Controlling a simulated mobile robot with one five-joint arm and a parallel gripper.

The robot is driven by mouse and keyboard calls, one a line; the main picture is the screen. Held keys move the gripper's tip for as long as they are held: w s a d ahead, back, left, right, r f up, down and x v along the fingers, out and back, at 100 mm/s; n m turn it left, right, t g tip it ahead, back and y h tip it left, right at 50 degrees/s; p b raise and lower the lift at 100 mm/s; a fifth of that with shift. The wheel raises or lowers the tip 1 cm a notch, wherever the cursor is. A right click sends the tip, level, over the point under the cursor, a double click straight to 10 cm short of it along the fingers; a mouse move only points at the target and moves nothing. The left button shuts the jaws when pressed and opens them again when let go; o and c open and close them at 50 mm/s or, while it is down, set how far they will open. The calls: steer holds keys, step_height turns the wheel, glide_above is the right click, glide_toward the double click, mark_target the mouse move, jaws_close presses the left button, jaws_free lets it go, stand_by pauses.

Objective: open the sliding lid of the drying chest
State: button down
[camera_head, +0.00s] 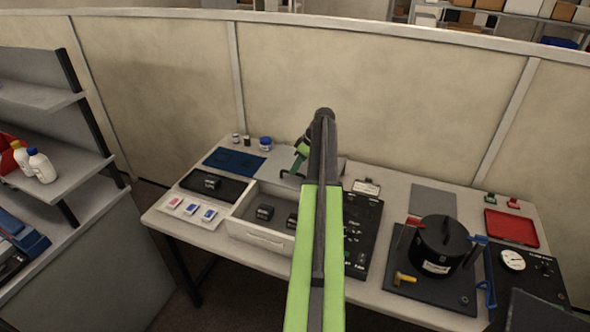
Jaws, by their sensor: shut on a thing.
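The drying chest (258,236) is a pale grey box in the middle of the bench. Its front part is uncovered, and dark blocks (265,212) show inside. The grey sliding lid (287,164) lies toward the back, partly hidden by my arm. A dark handle (291,175) shows at the lid's front edge. My gripper (297,172), small and partly hidden by my green and black arm, is at this handle and shut on it. The exact finger contact is too small to see.
A black tray (200,192) and white cards lie left of the chest, with a blue mat (234,162) behind. A black panel (361,240) lies right of it. Farther right are a black pot (440,245) and a red tray (511,229). A partition stands behind.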

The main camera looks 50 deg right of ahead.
steer(key=c, duration=1.5)
jaws_free()
steer(key=shift+o, duration=0.2)
steer(key=p+v, duration=1.5)
steer(key=v, duration=0.2)
steer(key=shift+s+r+p, duration=0.15)
steer(key=shift+r+p, duration=0.05)
steer(key=shift+p, duration=0.2)
